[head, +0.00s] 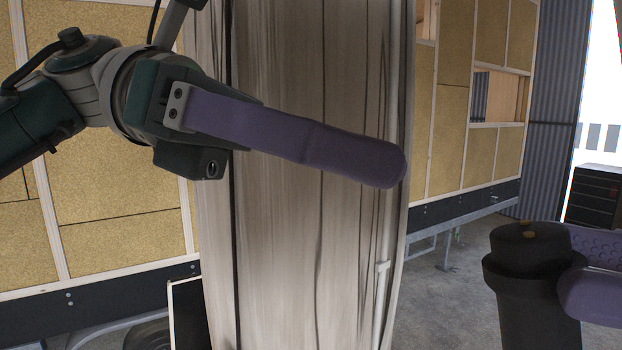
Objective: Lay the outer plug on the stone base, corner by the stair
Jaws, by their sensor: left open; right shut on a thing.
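A black, round, plug-like thing (530,285) with a wider collar near its top stands upright at the lower right; I take it for the outer plug. My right gripper (570,275) has its purple fingers shut on the plug from the right. The plug's lower end is cut off by the picture's bottom edge. My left gripper (385,165) is open and reaches in from the upper left, seen side-on, so one purple finger hides the other. It holds nothing that I can see. The stone base and the stair are not in view.
A tall weathered wooden post or panel (290,260) stands close behind my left gripper. A trailer wall frame with yellow-brown insulation panels (115,210) runs behind it. Grey concrete floor (455,300) shows between post and plug. A dark drawer cabinet (593,195) stands far right.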

